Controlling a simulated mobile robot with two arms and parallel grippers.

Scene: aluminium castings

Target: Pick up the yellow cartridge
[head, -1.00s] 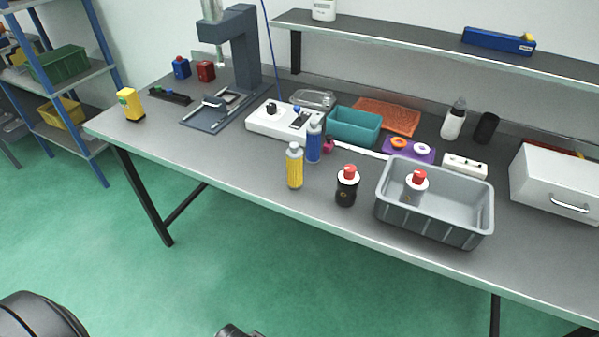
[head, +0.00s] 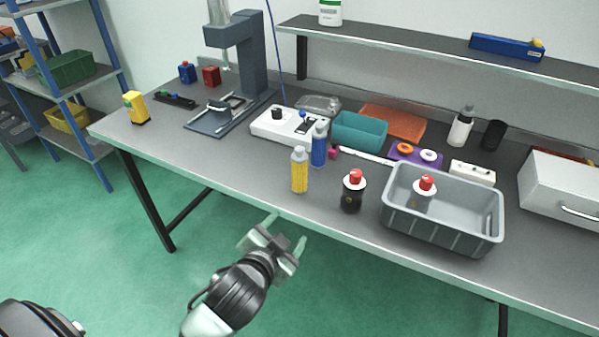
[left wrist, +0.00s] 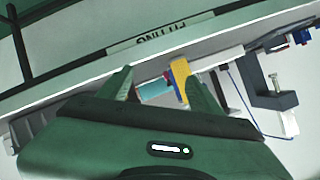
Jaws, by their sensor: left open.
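The yellow cartridge (head: 300,173), a ribbed cylinder with a grey cap, stands upright near the front edge of the workbench (head: 235,168). A blue cartridge (head: 319,146) stands close behind it to the right. My left gripper (head: 286,234) is open and empty, in front of the bench edge and below the yellow cartridge, not touching it. In the left wrist view, the yellow cartridge (left wrist: 180,76) shows between and beyond the open fingertips of my left gripper (left wrist: 163,88), nearer the right-hand finger. My right gripper is not in view.
A black bottle with a red cap (head: 353,191) stands right of the cartridge. A grey bin (head: 440,231) holds a similar red-capped bottle. A teal tray (head: 358,131) and a white control box (head: 288,126) lie behind. The bench left of the cartridge is clear.

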